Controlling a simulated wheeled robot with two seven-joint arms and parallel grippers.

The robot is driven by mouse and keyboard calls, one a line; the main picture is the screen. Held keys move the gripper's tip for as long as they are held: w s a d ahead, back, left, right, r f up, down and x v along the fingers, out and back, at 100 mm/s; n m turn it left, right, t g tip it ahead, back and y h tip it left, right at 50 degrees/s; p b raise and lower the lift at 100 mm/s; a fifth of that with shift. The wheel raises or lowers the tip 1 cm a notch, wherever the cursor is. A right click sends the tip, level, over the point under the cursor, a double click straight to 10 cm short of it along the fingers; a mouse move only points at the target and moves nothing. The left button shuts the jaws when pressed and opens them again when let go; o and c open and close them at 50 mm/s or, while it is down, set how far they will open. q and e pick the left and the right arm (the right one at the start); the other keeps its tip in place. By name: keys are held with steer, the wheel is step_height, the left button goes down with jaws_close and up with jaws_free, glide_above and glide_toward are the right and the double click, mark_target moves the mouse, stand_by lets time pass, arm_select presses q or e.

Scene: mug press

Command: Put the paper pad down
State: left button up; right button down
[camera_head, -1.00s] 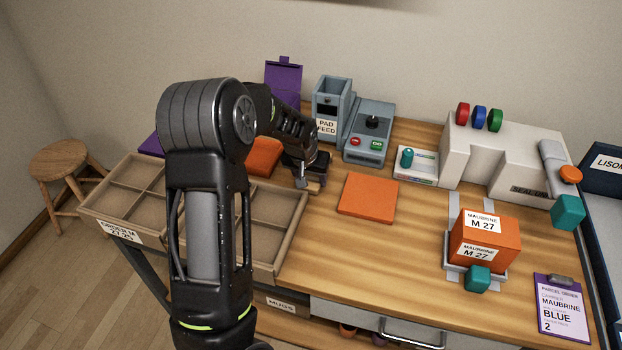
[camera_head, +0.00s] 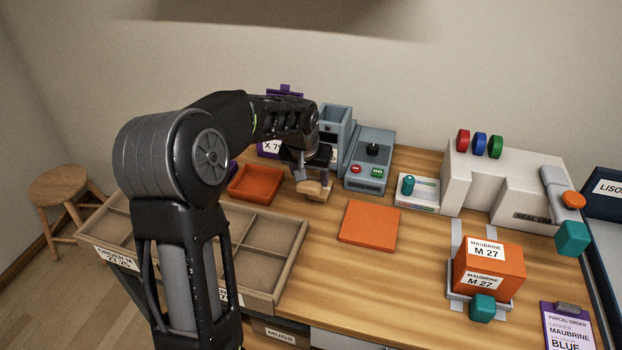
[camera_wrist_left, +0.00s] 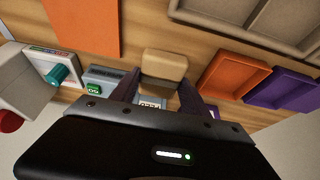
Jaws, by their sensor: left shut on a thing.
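The paper pad (camera_head: 317,190) is a small tan block in front of the grey pad feed (camera_head: 334,122). My left gripper (camera_head: 310,168) points down and is shut on it. In the left wrist view the pad (camera_wrist_left: 164,66) sticks out beyond the two dark fingers of my left gripper (camera_wrist_left: 160,92). I cannot tell whether the pad touches the table top. My right gripper is in neither view.
An orange tray (camera_head: 237,194) lies left of the pad, a flat orange piece (camera_head: 369,223) to the right. The grey button box (camera_head: 368,172) stands behind. Bare wood (camera_head: 335,275) lies at front.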

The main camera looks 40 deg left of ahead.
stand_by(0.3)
arm_select(q)
steer(key=s+d+m, duration=0.1)
steer(key=d+m, duration=0.1)
steer(key=d, duration=0.9)
steer(key=s+d+r+m+h, duration=0.1)
steer(key=s+d, duration=0.1)
steer(key=d, duration=1)
steer(key=shift+r+m, duration=0.15)
steer(key=shift+m, duration=0.25)
steer(key=shift+s, duration=0.1)
